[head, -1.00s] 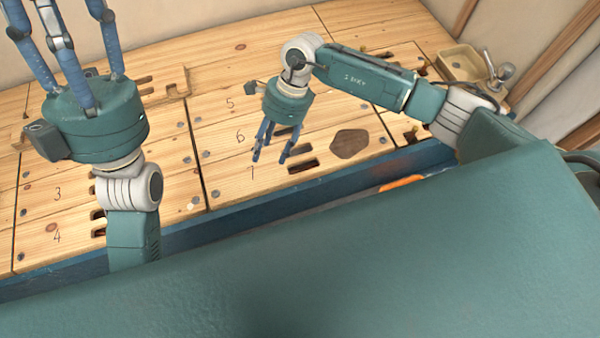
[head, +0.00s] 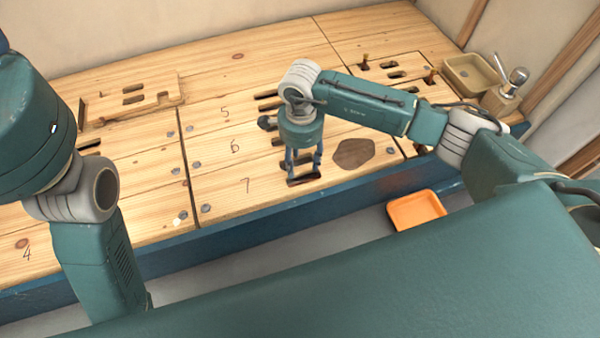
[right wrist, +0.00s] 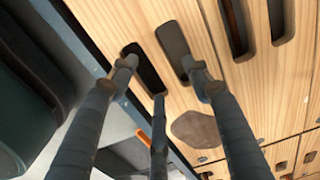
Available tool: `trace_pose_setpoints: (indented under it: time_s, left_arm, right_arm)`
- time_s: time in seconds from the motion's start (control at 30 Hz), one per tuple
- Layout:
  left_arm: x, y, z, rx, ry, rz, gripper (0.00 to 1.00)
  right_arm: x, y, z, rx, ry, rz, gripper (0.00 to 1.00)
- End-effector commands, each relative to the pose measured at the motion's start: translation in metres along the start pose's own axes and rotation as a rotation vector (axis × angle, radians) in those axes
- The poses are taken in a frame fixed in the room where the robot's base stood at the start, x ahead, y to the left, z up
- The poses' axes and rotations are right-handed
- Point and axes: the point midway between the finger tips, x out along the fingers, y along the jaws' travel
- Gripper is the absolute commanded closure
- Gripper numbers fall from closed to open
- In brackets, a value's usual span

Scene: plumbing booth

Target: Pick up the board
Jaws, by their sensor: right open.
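The tabletop is made of pale wooden boards with dark slots. The board marked 7 (head: 228,190) lies flat at the front edge, beside the boards marked 6 (head: 215,150) and 5 (head: 208,116). A separate slotted board (head: 118,105) lies at the back left; I cannot tell which one the task means. My right gripper (head: 304,178) points down, open and empty, at the slots right of the 7. In the right wrist view its spread fingers (right wrist: 158,76) are near two slots; contact is unclear.
A brown patch (head: 353,153) marks the wood right of my right gripper. An orange tray (head: 417,210) sits lower, beyond the blue front rail (head: 240,222).

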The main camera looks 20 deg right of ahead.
Motion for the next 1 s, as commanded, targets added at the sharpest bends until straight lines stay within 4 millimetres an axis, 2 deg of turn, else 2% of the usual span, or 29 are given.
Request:
trace_pose_setpoints:
  time_s: [0.03,0.2,0.5,0.57,0.77,1.0]
  left_arm:
    - [-0.003,0.002,-0.005,0.002,0.021,0.007,0.53]
    - [0.005,0.005,-0.013,0.008,0.057,0.022,0.53]
    - [0.010,0.006,-0.014,0.009,0.063,0.025,0.53]
    - [0.010,0.006,-0.014,0.009,0.062,0.025,0.53]
    - [0.010,0.006,-0.014,0.009,0.062,0.025,0.53]
    - [0.010,0.006,-0.014,0.008,0.062,0.025,0.53]
  right_arm:
    - [0.014,0.002,0.000,0.000,0.000,0.002,0.51]
    - [0.031,0.002,0.001,0.000,-0.001,0.001,0.51]
    - [0.033,0.002,0.001,0.000,-0.001,0.000,0.51]
    - [0.033,0.002,0.001,0.000,-0.001,0.000,0.59]
    - [0.033,0.002,0.000,0.000,0.000,0.000,0.99]
    - [0.031,0.001,0.001,0.000,-0.002,-0.003,1.00]
